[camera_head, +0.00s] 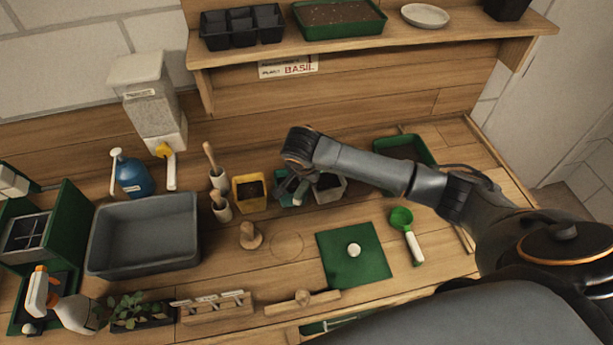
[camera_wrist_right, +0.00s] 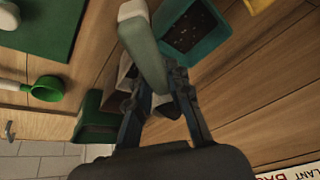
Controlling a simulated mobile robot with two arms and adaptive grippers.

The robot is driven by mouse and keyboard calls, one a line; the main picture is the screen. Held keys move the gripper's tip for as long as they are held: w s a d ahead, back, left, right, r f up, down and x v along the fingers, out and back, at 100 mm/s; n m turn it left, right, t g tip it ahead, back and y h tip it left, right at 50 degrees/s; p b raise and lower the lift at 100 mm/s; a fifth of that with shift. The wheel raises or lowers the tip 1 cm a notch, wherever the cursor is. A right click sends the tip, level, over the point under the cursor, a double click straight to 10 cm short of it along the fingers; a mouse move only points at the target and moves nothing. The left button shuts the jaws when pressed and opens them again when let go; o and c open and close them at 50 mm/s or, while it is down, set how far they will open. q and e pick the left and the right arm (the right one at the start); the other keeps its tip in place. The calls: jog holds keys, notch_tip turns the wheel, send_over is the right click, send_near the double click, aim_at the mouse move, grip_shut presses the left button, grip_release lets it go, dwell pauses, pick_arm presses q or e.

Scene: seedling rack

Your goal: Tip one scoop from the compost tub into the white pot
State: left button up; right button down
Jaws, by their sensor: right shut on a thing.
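My right arm reaches in from the right in the head view. Its gripper (camera_head: 290,188) is low by the teal pot and the white pot (camera_head: 328,188), which has dark contents. In the right wrist view the gripper (camera_wrist_right: 165,85) is shut on a pale grey-green elongated thing (camera_wrist_right: 147,50) with a whitish end. I cannot tell exactly what it is. A teal pot (camera_wrist_right: 195,28) with dark speckled soil is beside it. A green scoop (camera_head: 402,219) with a white handle lies on the bench. A green tub (camera_head: 405,148), possibly the compost tub, stands behind my arm, its contents unclear.
A yellow pot (camera_head: 249,192) stands left of the gripper. A grey basin (camera_head: 143,235), a blue bottle (camera_head: 132,175) and a dispenser (camera_head: 150,105) are further left. A green mat (camera_head: 353,273) with a white ball lies in front. The shelf (camera_head: 420,38) overhangs the back.

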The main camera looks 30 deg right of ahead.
jog(key=m+t+y+b, duration=0.1)
jog(key=t+y+b, duration=0.1)
jog(key=b, duration=0.4)
jog(key=shift+s+r+t+y+b, duration=0.1)
jog(key=shift+t+y+b, duration=0.25)
jog(key=shift+y, duration=0.25)
pick_arm(q)
notch_tip(320, 180, down, 22)
jog(key=a+b, duration=0.2)
jog(key=b, duration=1.2)
jog(key=shift+r, duration=0.15)
pick_arm(e)
jog(key=m+t+y, duration=0.1)
jog(key=t, duration=0.1)
jog(key=d+r+m+t+y, duration=0.1)
jog(key=m+t+y, duration=0.1)
jog(key=d+r+m+t+y, duration=0.1)
jog(key=t+y, duration=0.1)
jog(key=shift+s+r+t, duration=0.2)
jog(key=shift+s+t, duration=0.05)
jog(key=shift+s, duration=0.1)
pick_arm(q)
jog(key=shift+r, duration=0.15)
